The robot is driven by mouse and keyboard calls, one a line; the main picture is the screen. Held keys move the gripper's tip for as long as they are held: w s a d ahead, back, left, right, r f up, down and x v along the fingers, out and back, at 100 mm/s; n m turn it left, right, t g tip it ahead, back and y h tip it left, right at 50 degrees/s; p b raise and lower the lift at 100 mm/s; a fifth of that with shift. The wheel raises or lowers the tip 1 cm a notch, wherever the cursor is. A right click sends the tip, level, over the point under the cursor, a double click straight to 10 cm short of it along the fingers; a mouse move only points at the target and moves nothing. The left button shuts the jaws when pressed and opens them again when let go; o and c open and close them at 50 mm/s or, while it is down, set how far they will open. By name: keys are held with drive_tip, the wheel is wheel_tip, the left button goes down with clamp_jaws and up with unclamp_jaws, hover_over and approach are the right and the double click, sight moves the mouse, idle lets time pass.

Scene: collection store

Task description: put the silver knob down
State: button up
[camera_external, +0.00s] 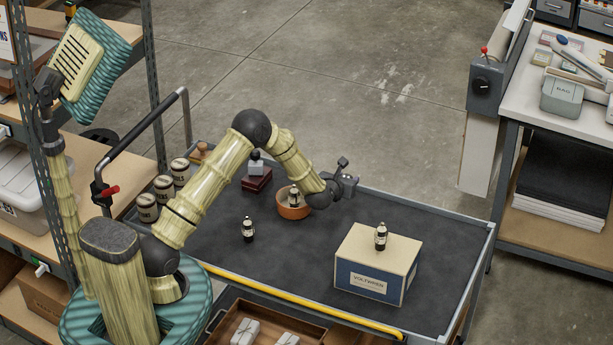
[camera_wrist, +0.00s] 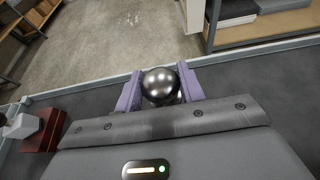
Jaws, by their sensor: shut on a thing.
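The silver knob (camera_wrist: 160,86) is a shiny round ball in the wrist view, between the two purple fingers of my gripper (camera_wrist: 161,92). My gripper is shut on it. In the external view my gripper (camera_external: 347,184) is over the dark top of the cart (camera_external: 300,247), near its far edge and right of the terracotta bowl (camera_external: 292,211). I cannot make out the knob in the external view, and I cannot tell how high it is above the cart top.
A dark red block (camera_external: 257,180) and several jars (camera_external: 163,188) stand at the left. The cart top between bowl and box is clear.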

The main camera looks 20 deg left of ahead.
hover_over(344, 210)
drive_tip(key=shift+f, duration=2.2)
drive_tip(key=shift+p, duration=0.3)
drive_tip(key=shift+f+p, duration=0.3)
drive_tip(key=shift+f, duration=1.55)
drive_tip(key=shift+f, duration=0.1)
drive_tip(key=o, duration=1.1)
